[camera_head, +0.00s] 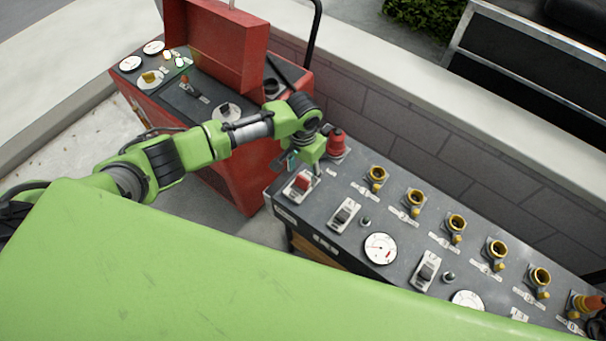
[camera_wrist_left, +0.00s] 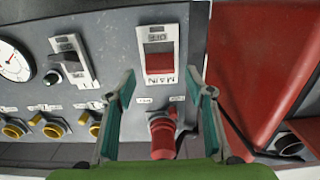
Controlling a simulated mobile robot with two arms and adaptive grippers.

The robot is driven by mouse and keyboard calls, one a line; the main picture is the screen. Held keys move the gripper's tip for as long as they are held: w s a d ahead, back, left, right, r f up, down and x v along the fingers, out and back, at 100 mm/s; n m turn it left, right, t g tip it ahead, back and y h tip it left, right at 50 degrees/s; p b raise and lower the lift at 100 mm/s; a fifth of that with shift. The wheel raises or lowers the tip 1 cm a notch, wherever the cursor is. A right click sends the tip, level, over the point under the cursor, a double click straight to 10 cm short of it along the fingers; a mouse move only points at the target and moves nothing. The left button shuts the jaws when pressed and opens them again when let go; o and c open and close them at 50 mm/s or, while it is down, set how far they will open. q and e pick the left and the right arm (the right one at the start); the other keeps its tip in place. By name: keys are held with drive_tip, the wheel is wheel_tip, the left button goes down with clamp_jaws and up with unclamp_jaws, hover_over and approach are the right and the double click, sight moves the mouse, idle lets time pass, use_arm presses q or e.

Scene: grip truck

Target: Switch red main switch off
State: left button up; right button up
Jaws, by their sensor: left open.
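The red main switch (camera_head: 302,183) is a red rocker in a white plate at the left end of the grey control panel (camera_head: 330,243). In the left wrist view the switch (camera_wrist_left: 160,62) stands upright in its plate, marked MAIN below and OFF above. My left gripper (camera_head: 293,163) is just above and behind the switch in the head view. Whether a finger touches the panel is unclear. My right gripper does not show.
A red plug (camera_head: 336,142) stands behind the switch, close to my gripper. A grey switch (camera_head: 344,214), gauges (camera_head: 380,248) and several yellow sockets (camera_head: 377,175) line the panel. A red machine (camera_head: 228,160) with an upright lid stands left. A low brick wall (camera_head: 420,131) runs behind.

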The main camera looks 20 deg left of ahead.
sight(302, 182)
use_arm(q)
drive_tip(key=shift+f, duration=1.45)
